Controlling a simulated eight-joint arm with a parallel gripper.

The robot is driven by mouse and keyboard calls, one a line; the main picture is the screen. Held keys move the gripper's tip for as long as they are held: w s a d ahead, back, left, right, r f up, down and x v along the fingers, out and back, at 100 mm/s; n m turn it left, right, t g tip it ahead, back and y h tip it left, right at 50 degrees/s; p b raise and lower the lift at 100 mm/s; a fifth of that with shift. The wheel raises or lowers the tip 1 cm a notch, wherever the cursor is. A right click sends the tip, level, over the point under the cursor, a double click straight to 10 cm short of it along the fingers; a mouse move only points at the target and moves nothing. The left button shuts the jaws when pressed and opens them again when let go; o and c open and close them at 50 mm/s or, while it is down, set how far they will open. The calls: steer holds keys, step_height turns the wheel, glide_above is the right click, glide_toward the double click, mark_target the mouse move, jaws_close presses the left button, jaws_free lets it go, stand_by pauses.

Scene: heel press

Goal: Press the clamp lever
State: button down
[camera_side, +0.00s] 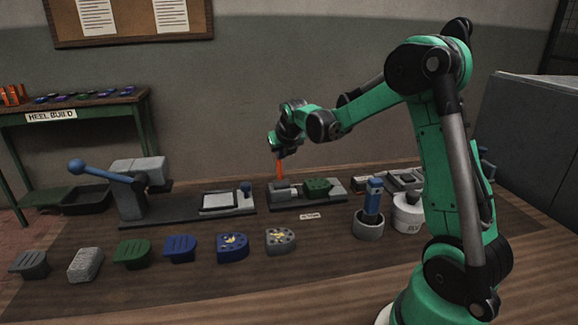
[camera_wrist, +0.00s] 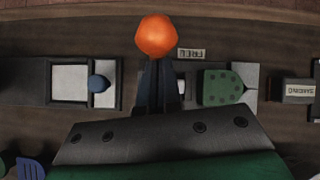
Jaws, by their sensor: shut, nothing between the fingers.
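The clamp lever (camera_side: 279,168) is an orange upright bar on the left part of a dark fixture (camera_side: 308,201). A green heel block (camera_side: 318,186) sits in that fixture, and it also shows in the wrist view (camera_wrist: 222,87). In the wrist view the lever's orange knob (camera_wrist: 157,36) is large, just past my fingers. My gripper (camera_side: 282,153) is shut and empty, right at the top of the lever. Its dark fingers also show in the wrist view (camera_wrist: 155,80). I cannot tell whether they touch the knob.
A press with a blue-knobbed lever (camera_side: 76,167) stands on the left, with a pale plate (camera_side: 220,201) beside it. Several heel blocks (camera_side: 233,246) line the front of the bench. A grey cup with a blue tool (camera_side: 373,200) and a white pot (camera_side: 408,214) stand right of the fixture.

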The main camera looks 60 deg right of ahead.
steer(key=shift+w+d+r, duration=0.1)
steer(key=shift+w+d, duration=0.4)
steer(key=shift+d, duration=0.1)
steer(key=shift+r, duration=0.1)
steer(key=v, duration=0.6)
steer(key=shift+s+a+f, duration=0.2)
steer(key=shift+a+f, duration=0.15)
steer(key=shift+a, duration=0.1)
